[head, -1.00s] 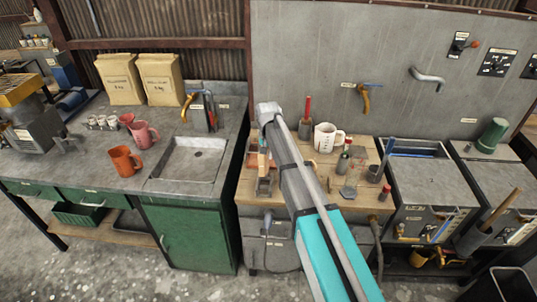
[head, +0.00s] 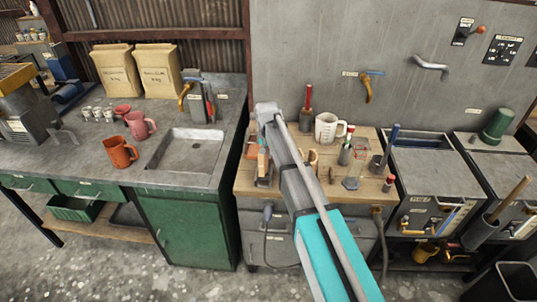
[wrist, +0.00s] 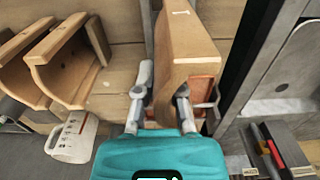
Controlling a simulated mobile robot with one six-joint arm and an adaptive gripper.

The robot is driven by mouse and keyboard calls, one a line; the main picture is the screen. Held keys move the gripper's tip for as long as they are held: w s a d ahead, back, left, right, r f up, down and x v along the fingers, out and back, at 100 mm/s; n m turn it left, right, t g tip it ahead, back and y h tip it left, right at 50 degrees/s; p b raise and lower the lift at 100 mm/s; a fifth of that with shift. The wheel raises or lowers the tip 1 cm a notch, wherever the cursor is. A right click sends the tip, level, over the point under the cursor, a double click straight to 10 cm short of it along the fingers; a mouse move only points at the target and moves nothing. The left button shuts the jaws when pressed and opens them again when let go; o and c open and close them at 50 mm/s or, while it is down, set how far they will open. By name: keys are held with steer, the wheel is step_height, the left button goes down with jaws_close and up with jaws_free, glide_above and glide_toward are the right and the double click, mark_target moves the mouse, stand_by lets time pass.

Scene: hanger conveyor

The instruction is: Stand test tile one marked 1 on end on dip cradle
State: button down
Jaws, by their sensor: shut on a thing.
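My gripper (wrist: 162,108) is shut on a thick tan tile (wrist: 188,45), its fingers on either side of the tile. In the head view the tile (head: 262,161) shows left of my arm's end, over the left end of the wooden bench top. An orange-red piece (wrist: 203,88) with a grey wire-like part lies behind it. Two tan pieces with curved hollows (wrist: 68,65) stand to the left in the wrist view. I cannot tell which thing is the dip cradle, nor whether the tile touches anything below.
A white measuring jug (head: 326,128), a glass beaker (head: 352,182) and small bottles crowd the wooden bench top (head: 245,187). A sink counter (head: 165,183) with mugs lies left across a dark gap. Grey tanks (head: 435,172) stand right.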

mark_target(267, 162)
steer(key=shift+f+b, duration=1.95)
steer(key=shift+f, duration=0.3)
steer(key=c, duration=0.7)
jaws_free()
steer(key=shift+r, duration=0.1)
